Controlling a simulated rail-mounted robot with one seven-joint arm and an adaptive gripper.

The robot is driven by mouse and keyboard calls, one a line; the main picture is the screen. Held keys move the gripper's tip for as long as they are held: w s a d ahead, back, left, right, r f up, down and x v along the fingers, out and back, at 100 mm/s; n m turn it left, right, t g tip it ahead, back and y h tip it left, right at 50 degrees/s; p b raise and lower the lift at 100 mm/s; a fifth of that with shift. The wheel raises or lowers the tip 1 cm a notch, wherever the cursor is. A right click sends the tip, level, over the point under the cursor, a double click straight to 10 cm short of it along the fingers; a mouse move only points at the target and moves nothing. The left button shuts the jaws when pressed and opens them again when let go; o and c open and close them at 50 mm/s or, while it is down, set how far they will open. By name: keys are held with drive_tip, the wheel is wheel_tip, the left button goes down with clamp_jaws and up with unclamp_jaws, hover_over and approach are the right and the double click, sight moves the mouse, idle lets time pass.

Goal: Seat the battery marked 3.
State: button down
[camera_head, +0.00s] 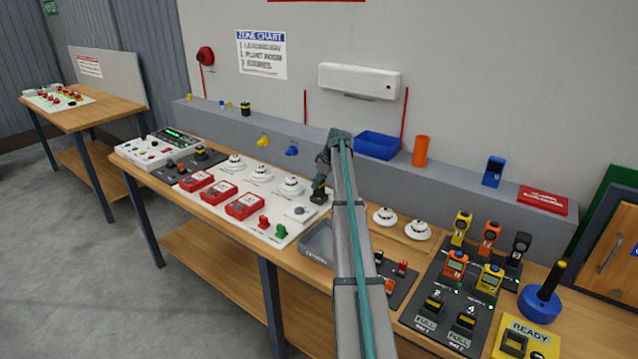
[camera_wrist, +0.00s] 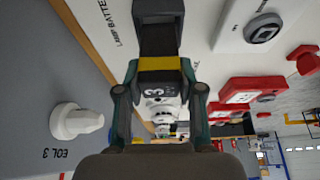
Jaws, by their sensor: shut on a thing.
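My gripper (camera_head: 319,186) is over the right end of the white panel (camera_head: 215,190) and is shut on the battery marked 3 (camera_wrist: 159,90). A black block (camera_wrist: 158,30) lies beyond the band, over the white panel next to a "LAMP BATTE..." label. I cannot tell whether it is the battery's body or a socket, nor whether the battery touches the panel. In the head view the battery is too small to read.
Red call points (camera_head: 244,206) and white detectors (camera_head: 291,186) stand on the panel left of my gripper. A grey tray (camera_head: 318,243) is close in front. A charger board (camera_head: 450,290) with bays marked 2 and 4 and a yellow READY stand (camera_head: 530,338) are at right.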

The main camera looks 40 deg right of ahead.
drive_tip(key=shift+f+b, duration=0.65)
drive_tip(key=shift+f, duration=0.75)
idle(0.7)
drive_tip(key=shift+c, duration=1.6)
unclamp_jaws()
drive_tip(key=shift+r, duration=0.15)
drive_tip(key=shift+r+p, duration=1.05)
drive_tip(key=shift+r, duration=2.35)
drive_tip(key=shift+a, duration=0.1)
